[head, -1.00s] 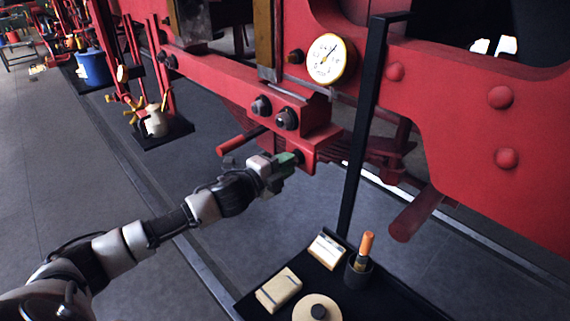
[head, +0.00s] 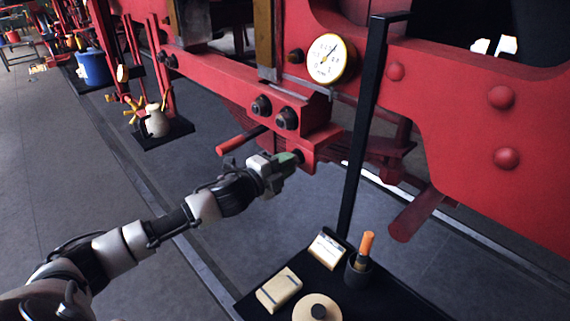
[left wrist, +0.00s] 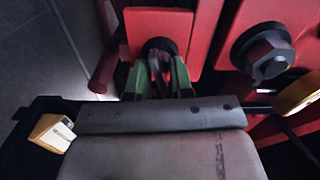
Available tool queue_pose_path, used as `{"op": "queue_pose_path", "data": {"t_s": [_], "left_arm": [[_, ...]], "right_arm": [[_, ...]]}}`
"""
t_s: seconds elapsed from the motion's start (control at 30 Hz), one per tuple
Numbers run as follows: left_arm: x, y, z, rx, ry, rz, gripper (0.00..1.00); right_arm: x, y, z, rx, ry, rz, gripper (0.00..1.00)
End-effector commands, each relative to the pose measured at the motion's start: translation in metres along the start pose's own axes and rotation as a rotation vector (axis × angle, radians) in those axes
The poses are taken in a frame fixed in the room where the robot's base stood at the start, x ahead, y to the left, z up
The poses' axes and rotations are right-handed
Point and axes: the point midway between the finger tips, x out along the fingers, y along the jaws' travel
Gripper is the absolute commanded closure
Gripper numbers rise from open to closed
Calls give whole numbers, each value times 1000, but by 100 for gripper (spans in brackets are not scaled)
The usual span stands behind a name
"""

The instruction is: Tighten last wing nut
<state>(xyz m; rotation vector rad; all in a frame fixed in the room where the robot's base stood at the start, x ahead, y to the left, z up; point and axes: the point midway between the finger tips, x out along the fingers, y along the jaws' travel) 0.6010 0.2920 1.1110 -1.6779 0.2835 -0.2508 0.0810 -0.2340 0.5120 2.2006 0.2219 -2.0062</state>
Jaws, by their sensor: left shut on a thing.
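My left gripper (head: 290,158) reaches to the end of the red beam under the locomotive frame. In the left wrist view its two green fingers (left wrist: 158,80) are shut around a small dark wing nut (left wrist: 160,66). The nut sits in front of a dark round washer or boss (left wrist: 158,46) on a red block (left wrist: 180,22). The fingers hide most of the nut. In the head view the gripper covers the nut, and only part of the dark boss shows beside the fingertips. My right gripper is not in view.
Two dark hex bolts (head: 286,118) sit on the beam above the gripper. A red handle (head: 240,140) sticks out to its left. A white gauge (head: 327,58) is higher up. A black tray (head: 340,290) with boxes, an orange-handled tool (head: 366,245) and a tan disc (head: 305,308) stands below right.

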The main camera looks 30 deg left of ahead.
Motion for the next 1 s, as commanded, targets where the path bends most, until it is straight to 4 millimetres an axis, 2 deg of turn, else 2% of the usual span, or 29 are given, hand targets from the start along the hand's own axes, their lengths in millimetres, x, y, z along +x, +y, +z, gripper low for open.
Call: {"op": "queue_pose_path", "data": {"t_s": [0.07, 0.1, 0.17, 0.43, 0.57, 1.0], "left_arm": [[0, 0, 0, -1, 1, 1, 100], [0, 0, 0, -1, 1, 1, 75], [0, 0, 0, -1, 1, 0, 66], [0, 0, 0, 0, 0, 0, 66], [-7, 2, 0, 0, 0, 0, 66], [-76, 5, 0, 1, 0, 5, 66]], "right_arm": [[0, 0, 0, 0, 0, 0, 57], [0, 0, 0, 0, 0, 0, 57], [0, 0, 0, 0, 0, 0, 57], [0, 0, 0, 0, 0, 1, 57], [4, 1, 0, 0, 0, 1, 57], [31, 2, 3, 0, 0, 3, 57]]}}
